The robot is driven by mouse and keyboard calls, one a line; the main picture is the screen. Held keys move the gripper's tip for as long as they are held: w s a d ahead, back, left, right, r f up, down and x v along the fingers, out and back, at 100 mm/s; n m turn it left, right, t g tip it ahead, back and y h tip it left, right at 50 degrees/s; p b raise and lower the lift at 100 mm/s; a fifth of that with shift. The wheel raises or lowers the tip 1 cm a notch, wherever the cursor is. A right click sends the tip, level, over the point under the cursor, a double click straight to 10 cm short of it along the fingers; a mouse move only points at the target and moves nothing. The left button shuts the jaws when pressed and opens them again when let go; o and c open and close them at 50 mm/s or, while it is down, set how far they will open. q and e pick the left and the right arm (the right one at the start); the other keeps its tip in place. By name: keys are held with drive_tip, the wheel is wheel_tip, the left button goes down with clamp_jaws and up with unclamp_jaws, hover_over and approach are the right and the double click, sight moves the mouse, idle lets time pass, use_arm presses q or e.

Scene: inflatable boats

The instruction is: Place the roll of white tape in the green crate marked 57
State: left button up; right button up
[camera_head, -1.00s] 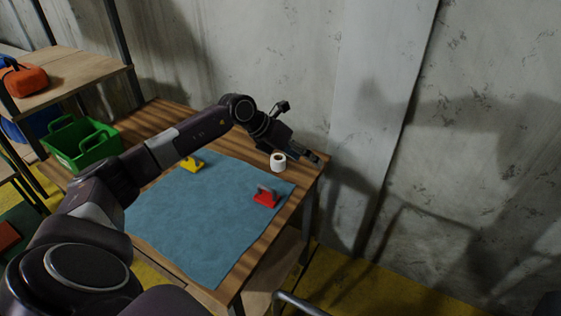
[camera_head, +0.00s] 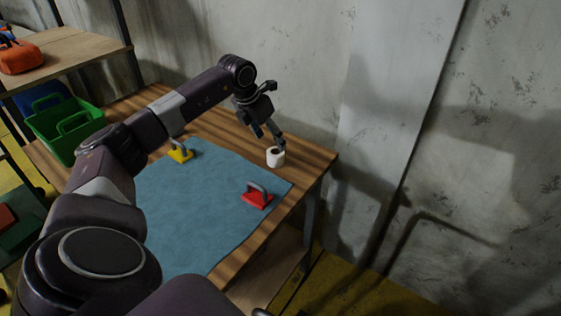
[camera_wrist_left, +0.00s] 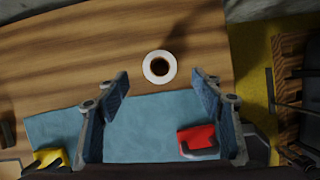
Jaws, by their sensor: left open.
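The roll of white tape (camera_head: 275,157) stands on the wooden table near its far right corner, just beyond the blue cloth. In the left wrist view the roll (camera_wrist_left: 160,67) shows from above, ahead of and between the fingers. My left gripper (camera_head: 271,139) is open and empty, pointing down just above and beside the roll; its two fingers also show in the left wrist view (camera_wrist_left: 162,80). The green crate (camera_head: 62,122) with raised handles stands at the table's left end. No number is readable on it. My right gripper is not in view.
A blue cloth (camera_head: 205,215) covers much of the table (camera_head: 312,158). A yellow-based tool (camera_head: 180,154) and a red-based tool (camera_head: 257,199) lie on it. A shelf (camera_head: 75,55) with an orange bag (camera_head: 20,57) stands at the left. A concrete wall (camera_head: 300,60) rises behind the table.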

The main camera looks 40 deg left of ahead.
sight(275, 152)
use_arm(q)
drive_tip(key=shift+x, duration=1)
drive_tip(key=shift+w+f+p, duration=0.25)
drive_tip(key=shift+f+p, duration=0.1)
drive_tip(key=shift+f, duration=0.3)
drive_tip(key=p+x, duration=0.1)
drive_tip(key=x, duration=0.3)
drive_tip(key=shift+s, duration=0.2)
drive_tip(key=shift+w+f, duration=0.2)
drive_tip(key=shift+f, duration=0.25)
drive_tip(key=c, duration=1.4)
drive_tip(key=shift+r, duration=0.2)
